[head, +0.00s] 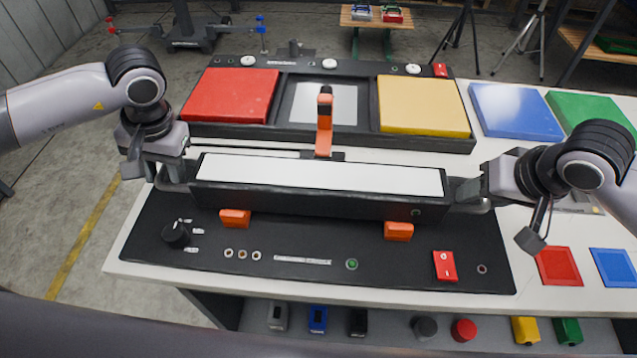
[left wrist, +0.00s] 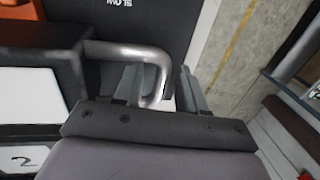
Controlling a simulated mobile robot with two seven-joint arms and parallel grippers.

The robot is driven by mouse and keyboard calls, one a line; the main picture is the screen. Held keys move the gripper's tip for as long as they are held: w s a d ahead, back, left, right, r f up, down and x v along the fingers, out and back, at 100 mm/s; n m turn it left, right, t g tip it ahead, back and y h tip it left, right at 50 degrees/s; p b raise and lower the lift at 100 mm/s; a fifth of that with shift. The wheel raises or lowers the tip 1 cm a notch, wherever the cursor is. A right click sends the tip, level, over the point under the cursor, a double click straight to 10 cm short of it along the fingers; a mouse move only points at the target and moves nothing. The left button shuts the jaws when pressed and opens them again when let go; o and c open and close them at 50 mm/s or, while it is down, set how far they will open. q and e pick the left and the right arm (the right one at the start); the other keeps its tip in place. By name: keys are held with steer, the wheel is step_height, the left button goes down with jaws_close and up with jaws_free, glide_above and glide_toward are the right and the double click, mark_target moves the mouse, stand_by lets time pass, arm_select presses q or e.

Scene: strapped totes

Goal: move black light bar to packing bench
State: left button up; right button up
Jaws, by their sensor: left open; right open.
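The black light bar (head: 320,200), with a long white panel on top, lies across the dark console on the white workbench. It has a metal loop handle at each end. My left gripper (head: 168,176) is at the left handle with its jaws open. In the left wrist view the silver handle (left wrist: 140,52) passes between the open fingers (left wrist: 158,88). My right gripper (head: 482,186) is open at the right handle (head: 470,205), whose far part it hides. I cannot tell which surface is the packing bench; a small wooden bench (head: 376,22) stands at the back.
An upright orange clamp (head: 324,125) stands just behind the bar, with orange blocks (head: 235,218) in front. Red (head: 230,95) and yellow (head: 422,105) panels lie behind. Tripods (head: 530,40) and a wheeled base (head: 190,40) stand on the floor. Open floor shows at left.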

arm_select(q)
steer(key=shift+c, duration=0.3)
arm_select(e)
steer(key=shift+c, duration=0.2)
arm_select(q)
jaws_close()
arm_select(e)
jaws_close()
steer(key=shift+r, duration=0.1)
stand_by(0.4)
arm_select(q)
steer(key=shift+w+r, duration=0.1)
steer(key=shift+r, duration=0.1)
arm_select(e)
steer(key=shift+w+r, duration=0.15)
